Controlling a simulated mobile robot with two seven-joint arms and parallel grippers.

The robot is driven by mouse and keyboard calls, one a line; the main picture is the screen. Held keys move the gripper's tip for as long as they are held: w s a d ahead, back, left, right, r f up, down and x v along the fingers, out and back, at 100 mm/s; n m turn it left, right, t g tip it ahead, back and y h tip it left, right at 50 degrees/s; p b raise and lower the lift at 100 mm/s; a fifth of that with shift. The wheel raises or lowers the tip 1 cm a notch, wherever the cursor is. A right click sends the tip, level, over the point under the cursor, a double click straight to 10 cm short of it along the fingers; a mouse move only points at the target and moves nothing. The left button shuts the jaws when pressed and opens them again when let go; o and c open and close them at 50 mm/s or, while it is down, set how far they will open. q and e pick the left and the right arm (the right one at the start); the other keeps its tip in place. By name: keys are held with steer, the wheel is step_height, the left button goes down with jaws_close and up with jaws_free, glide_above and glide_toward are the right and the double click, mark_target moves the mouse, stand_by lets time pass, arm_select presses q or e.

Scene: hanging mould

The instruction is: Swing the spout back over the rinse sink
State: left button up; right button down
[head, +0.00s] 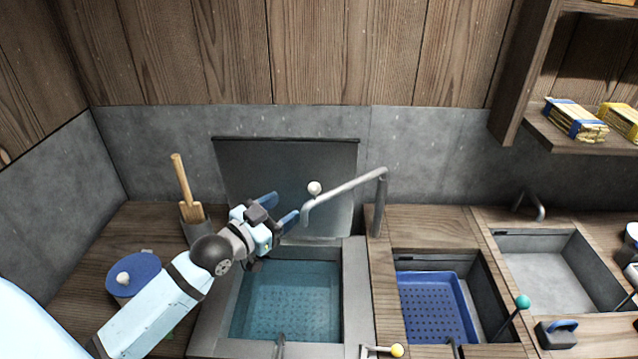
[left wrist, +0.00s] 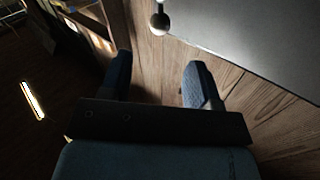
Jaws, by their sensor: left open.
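The spout (head: 343,189) is a grey bent tube on a post behind the basins. Its arm reaches left and its short down-turned end hangs toward the back of the left basin (head: 287,300), which holds bluish water. My left gripper (head: 279,209) is open, with its blue fingertips just left of the spout's end in the head view. I cannot tell whether they touch. In the left wrist view the open fingers (left wrist: 160,62) have nothing between them, and I cannot make out the spout there. My right gripper is out of view.
A grey panel (head: 255,175) with a pale knob (head: 315,188) stands raised behind the left basin. A blue perforated tray (head: 437,307) sits in the middle basin. An empty grey basin (head: 550,268) lies at right. A wooden-handled tool (head: 182,185) and blue-lidded pot (head: 132,272) stand left.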

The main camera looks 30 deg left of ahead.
mark_target(310, 191)
arm_select(q)
steer(key=w, duration=0.3)
steer(key=w+d+p, duration=0.1)
steer(key=w, duration=0.7)
steer(key=shift+d+p, duration=0.35)
steer(key=shift+d, duration=0.05)
steer(key=shift+w+f, duration=0.1)
steer(key=shift+w, duration=0.35)
jaws_close()
